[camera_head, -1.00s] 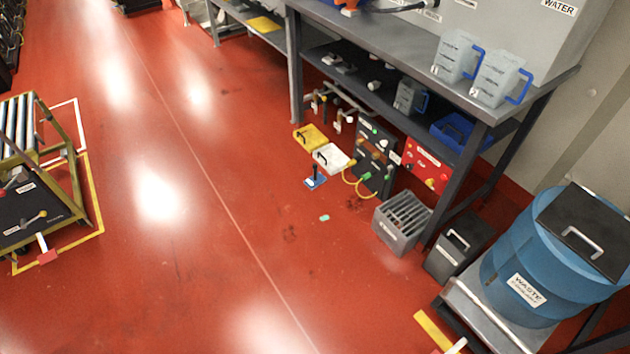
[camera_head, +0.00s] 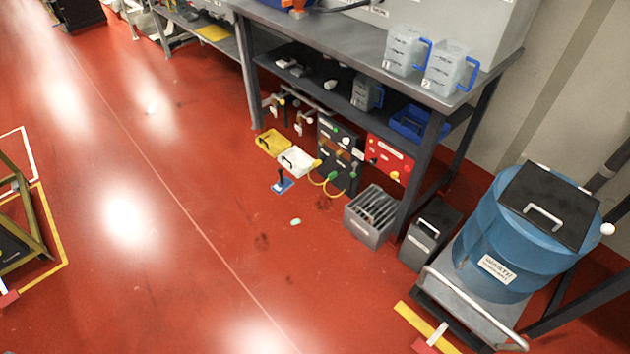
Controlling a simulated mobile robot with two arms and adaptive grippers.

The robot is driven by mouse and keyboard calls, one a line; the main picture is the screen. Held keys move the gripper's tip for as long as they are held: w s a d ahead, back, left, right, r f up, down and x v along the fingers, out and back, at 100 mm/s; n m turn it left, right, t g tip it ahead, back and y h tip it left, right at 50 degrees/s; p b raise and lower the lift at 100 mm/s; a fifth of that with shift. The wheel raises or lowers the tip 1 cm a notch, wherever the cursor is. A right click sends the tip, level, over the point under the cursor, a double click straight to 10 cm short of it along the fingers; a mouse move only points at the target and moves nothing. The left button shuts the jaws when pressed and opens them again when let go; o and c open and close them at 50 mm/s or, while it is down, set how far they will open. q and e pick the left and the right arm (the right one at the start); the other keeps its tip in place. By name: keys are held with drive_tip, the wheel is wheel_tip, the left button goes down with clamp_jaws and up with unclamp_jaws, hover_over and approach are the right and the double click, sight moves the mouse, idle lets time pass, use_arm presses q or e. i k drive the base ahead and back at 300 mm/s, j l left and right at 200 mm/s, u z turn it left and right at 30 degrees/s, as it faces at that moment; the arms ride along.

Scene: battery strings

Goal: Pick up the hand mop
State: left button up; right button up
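A small blue item with a dark upright handle (camera_head: 281,182), which looks like the hand mop, stands on the red floor. It is in front of the lower part of the grey bench, just in front of a white tray. It is small in the view, so its details are hard to make out. Neither of my grippers shows in the head view.
Yellow (camera_head: 272,142) and white (camera_head: 296,160) trays, a dark panel box (camera_head: 340,150) with cables, and a grey slotted crate (camera_head: 371,216) stand around it. A blue waste drum (camera_head: 500,240) sits on a cart at right. The floor in front is mostly open.

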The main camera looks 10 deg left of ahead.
sight(285, 182)
drive_tip(key=i+j+z, duration=0.45)
drive_tip(key=j+z, duration=0.2)
drive_tip(key=i+j+z, duration=0.15)
drive_tip(key=j+z, duration=0.2)
drive_tip(key=j, duration=0.15)
